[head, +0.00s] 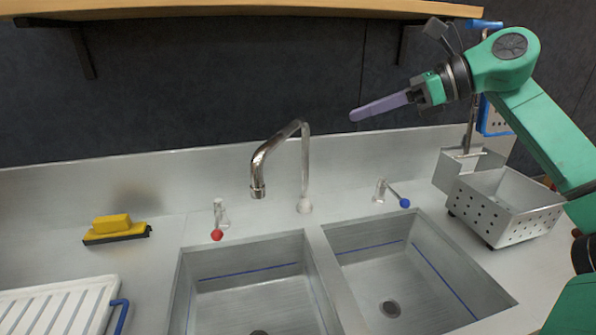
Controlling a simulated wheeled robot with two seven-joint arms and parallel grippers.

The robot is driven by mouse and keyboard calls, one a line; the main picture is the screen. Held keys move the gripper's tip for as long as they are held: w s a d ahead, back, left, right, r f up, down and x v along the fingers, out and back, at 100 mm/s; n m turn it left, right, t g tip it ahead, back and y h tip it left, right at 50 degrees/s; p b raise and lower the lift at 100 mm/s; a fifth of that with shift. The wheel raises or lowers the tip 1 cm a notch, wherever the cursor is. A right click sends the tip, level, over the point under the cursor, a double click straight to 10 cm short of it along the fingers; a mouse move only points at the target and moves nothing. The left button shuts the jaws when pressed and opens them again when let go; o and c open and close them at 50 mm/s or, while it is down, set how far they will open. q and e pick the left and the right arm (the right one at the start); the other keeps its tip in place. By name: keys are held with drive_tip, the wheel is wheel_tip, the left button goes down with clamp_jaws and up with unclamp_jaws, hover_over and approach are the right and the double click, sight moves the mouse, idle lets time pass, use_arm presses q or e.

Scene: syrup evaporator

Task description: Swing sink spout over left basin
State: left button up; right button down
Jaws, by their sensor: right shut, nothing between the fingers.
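The chrome sink spout (278,141) rises from its base on the ledge between the two basins. It bends to the left, and its outlet hangs on the left basin's side. In the picture the outlet shows against the ledge behind the left basin (250,273), so I cannot tell whether it is over the basin itself. The right basin (415,265) is beside it, empty. My right gripper (358,115) is shut and empty, its lavender fingers pointing left. It shows up and to the right of the spout, apart from it. My left gripper is not in view.
A red-tipped tap handle (217,233) and a blue-tipped one (399,198) flank the spout. A perforated metal box (515,215) stands at right. A wooden shelf (240,9) runs above.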

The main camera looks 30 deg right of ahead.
drive_tip(key=f, duration=0.1)
drive_tip(key=p, duration=1)
approach(280, 136)
drive_tip(key=x, duration=0.5)
drive_tip(key=shift+w+d+f, duration=0.15)
drive_tip(key=shift+d+f, duration=0.15)
drive_tip(key=shift+f, duration=0.05)
drive_tip(key=shift+w+a+f, duration=0.2)
drive_tip(key=shift+w+a, duration=0.05)
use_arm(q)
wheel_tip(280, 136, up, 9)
use_arm(e)
drive_tip(key=shift+w+f, duration=0.1)
drive_tip(key=shift+f, duration=0.2)
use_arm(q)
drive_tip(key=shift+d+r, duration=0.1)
use_arm(e)
drive_tip(key=a+p, duration=0.1)
drive_tip(key=w+a+p, duration=0.1)
drive_tip(key=shift+w+r+p, duration=0.25)
drive_tip(key=shift+p, duration=0.05)
drive_tip(key=shift+w+f, duration=0.1)
drive_tip(key=shift+f, duration=0.1)
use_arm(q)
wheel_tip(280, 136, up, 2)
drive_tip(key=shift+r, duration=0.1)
